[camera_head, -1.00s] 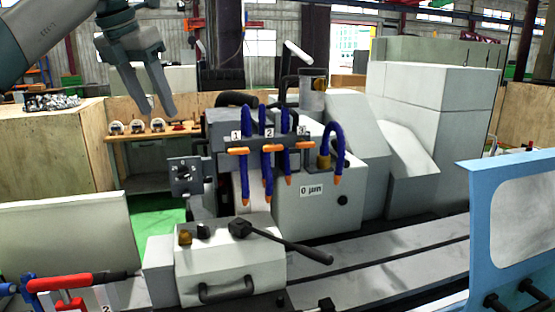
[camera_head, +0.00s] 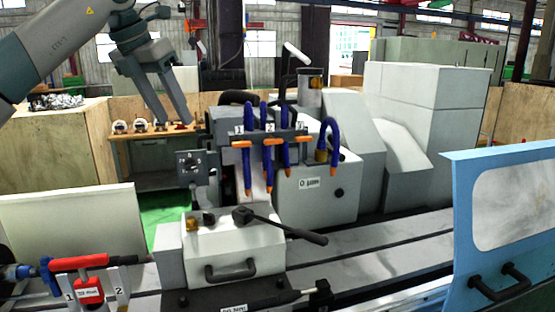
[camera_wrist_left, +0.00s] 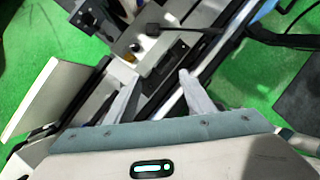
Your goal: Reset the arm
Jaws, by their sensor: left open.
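My left gripper (camera_head: 162,108) hangs in the upper left of the head view, with its arm coming in from the left. Its two fingers point down and stand apart with nothing between them. In the left wrist view its fingers (camera_wrist_left: 157,95) are also spread and empty above the grinder. The cylindrical grinder (camera_head: 315,195) stands in the middle of the head view, with blue hoses and orange nozzles. The gripper is in front of the back shelf in the picture, up and left of the grinding head, touching nothing. My right gripper is not in view.
A grey box with a black lever (camera_head: 280,226) sits on the machine bed. A blue-framed door (camera_head: 462,225) stands at the right. A white panel (camera_head: 75,235) stands at the left. Open air surrounds the gripper.

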